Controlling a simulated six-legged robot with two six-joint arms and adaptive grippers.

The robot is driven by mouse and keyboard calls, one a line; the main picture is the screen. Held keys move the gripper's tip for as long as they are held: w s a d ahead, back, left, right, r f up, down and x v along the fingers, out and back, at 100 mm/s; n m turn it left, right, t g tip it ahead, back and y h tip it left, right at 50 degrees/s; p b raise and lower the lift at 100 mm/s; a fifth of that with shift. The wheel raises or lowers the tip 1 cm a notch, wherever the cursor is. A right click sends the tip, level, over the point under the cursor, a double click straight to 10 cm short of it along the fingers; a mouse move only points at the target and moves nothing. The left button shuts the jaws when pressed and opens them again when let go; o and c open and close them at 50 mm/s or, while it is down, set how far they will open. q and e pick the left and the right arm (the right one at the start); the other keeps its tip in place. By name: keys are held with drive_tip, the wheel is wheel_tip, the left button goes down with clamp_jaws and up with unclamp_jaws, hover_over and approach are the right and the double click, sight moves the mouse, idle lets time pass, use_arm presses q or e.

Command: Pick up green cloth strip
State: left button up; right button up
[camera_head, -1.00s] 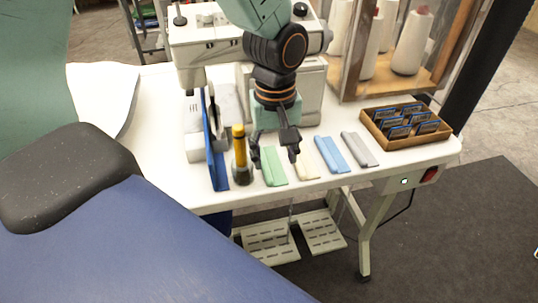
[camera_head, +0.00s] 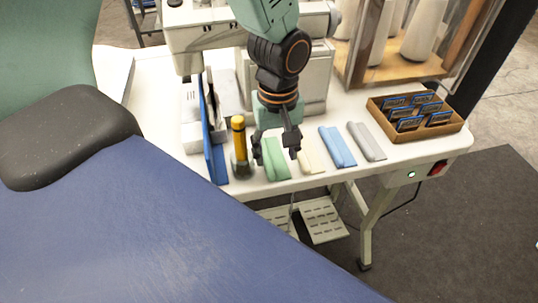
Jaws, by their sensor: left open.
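The green cloth strip (camera_head: 277,171) lies on the white sewing table near its front edge, in the head view. My left gripper (camera_head: 275,152) points down over the strip's far part. Its jaws are open, with one finger to the left of the strip and the other to the right. I cannot tell whether the fingertips touch the table. The gripper partly hides the strip's far end. My right gripper is not in view.
A yellow-topped cylinder (camera_head: 239,140) and a blue upright panel (camera_head: 214,150) stand close on the left. Cream (camera_head: 311,160), blue (camera_head: 338,147) and grey (camera_head: 367,142) strips lie to the right. A cardboard box (camera_head: 393,131) is at far right; a sewing machine (camera_head: 213,32) stands behind.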

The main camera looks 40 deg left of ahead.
sight(276, 170)
use_arm(q)
wheel_tip(276, 170, down, 3)
drive_tip(key=shift+r, duration=0.1)
drive_tip(key=shift+w+d+f, duration=0.1)
drive_tip(key=shift+d+f, duration=0.15)
drive_tip(key=shift+f, duration=0.1)
drive_tip(key=shift+a, duration=0.2)
drive_tip(key=shift+c, duration=1.3)
drive_tip(key=shift+d, duration=0.15)
drive_tip(key=c, duration=0.6)
drive_tip(key=shift+c, duration=0.2)
